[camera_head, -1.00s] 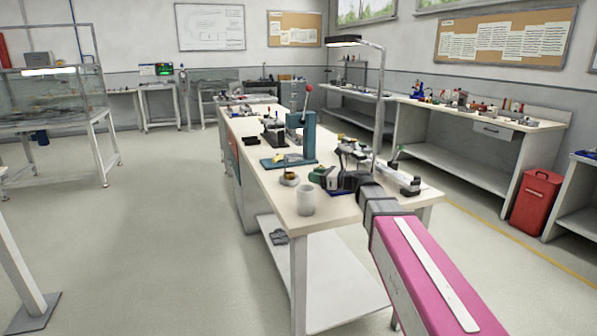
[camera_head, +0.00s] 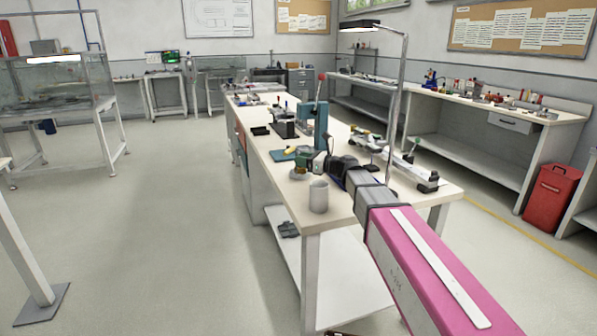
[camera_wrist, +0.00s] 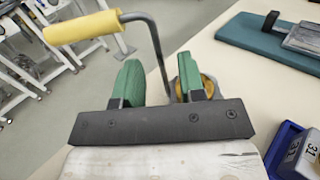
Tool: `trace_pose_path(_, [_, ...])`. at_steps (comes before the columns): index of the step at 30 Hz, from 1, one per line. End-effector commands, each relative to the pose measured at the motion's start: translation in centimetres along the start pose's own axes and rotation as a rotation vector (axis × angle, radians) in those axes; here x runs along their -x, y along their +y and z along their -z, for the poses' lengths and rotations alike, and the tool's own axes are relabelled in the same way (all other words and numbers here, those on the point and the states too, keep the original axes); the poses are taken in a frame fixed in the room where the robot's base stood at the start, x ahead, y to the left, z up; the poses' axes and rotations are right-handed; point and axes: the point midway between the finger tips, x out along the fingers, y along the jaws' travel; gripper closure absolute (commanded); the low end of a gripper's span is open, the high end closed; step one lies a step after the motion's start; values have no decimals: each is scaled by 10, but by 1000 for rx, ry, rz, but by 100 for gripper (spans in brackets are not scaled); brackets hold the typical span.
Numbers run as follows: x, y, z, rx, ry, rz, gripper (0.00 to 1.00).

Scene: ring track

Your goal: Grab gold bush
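The gold bush (camera_wrist: 208,86) shows in the wrist view as a gold round shape in a small grey round holder (camera_wrist: 176,89). My right green finger hides much of it. My gripper (camera_wrist: 158,72) is open, with its two green fingers apart and the bush beside and behind the right finger. Nothing is clearly held between the fingers. In the head view my gripper (camera_head: 312,162) is low over the front part of the bench, near the teal press (camera_head: 321,122), and covers most of the bush and holder.
A bent metal rod with a yellow grip (camera_wrist: 82,27) crosses close beyond the fingers. A teal base (camera_wrist: 265,40) lies at right, and a blue bin (camera_wrist: 284,145) at lower right. A grey cup (camera_head: 318,197) stands at the front edge of the bench (camera_head: 345,208).

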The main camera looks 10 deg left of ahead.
Motion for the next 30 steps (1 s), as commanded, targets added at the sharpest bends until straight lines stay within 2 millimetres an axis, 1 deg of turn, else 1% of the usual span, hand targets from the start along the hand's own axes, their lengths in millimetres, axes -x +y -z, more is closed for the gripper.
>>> trace_pose_path(6, [-31,-3,5,0,0,-1,63])
trace_pose_path(9, [-42,-2,4,0,0,-2,63])
trace_pose_path(12, [-46,-2,4,0,0,0,63])
trace_pose_path(17, [-46,-1,4,0,0,0,63])
trace_pose_path(20, [-46,-1,4,0,0,0,92])
trace_pose_path(21, [-46,-1,4,0,0,0,100])
trace_pose_path(30, [-45,-1,4,0,-1,0,100])
